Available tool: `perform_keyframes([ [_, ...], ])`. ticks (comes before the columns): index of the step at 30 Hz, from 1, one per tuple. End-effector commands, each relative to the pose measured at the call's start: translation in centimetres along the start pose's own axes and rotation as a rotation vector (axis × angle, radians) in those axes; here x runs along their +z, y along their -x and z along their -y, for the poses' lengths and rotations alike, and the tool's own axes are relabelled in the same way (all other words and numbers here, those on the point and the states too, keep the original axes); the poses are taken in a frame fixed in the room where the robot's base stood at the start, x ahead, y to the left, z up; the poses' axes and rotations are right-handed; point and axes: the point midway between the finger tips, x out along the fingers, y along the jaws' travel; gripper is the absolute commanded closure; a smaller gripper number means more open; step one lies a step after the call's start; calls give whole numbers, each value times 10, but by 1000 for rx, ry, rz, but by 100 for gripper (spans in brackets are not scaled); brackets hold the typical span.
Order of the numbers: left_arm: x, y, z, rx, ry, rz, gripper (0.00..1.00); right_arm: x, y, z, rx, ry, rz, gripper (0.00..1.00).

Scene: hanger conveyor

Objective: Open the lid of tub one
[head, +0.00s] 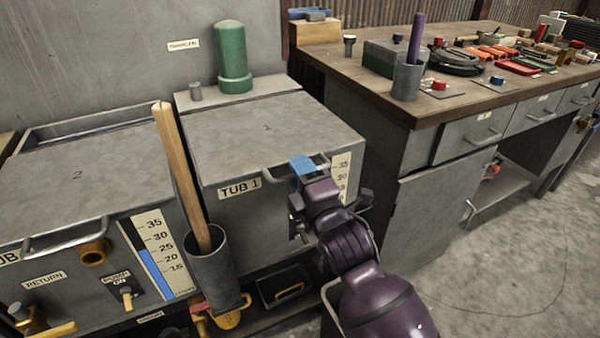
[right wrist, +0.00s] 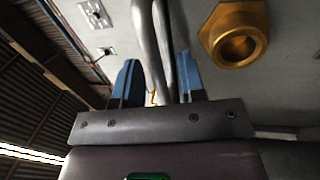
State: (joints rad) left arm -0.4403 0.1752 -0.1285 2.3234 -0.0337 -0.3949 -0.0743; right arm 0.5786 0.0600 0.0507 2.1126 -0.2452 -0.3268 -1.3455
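Tub one (head: 218,200) stands in the middle of the head view with its "TUB 1" label on the front. Its flat grey lid (head: 255,125) lies shut. In the right wrist view a grey bar, likely the handle (right wrist: 153,50), runs between the two blue fingers (right wrist: 158,85). The fingers stand apart, and a small gap shows beside the bar. My left gripper is not in view.
A wooden handle (head: 180,170) stands in a grey holder (head: 212,265) before the tubs. A green cylinder (head: 232,55) stands behind the lid. Tub two (head: 75,185) is at the left. A cluttered workbench (head: 420,110) is at the right, with clear floor before it.

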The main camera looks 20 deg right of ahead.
Motion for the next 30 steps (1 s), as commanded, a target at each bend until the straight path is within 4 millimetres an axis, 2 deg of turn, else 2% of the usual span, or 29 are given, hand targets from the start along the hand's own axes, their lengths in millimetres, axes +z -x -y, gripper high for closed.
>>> perform_keyframes([
  [1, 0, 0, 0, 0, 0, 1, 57, 0, 0, 0, 0, 0, 0, 66],
  [8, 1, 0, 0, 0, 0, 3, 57, 0, 0, 0, 0, 0, 0, 100],
  [20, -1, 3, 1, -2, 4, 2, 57, 0, -1, -5, -1, 0, -1, 100],
  [28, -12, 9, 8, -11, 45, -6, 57, 0, -6, -32, -31, 3, 0, 100],
  [30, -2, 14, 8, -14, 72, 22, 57, 0, -8, -42, -47, 2, 0, 100],
])
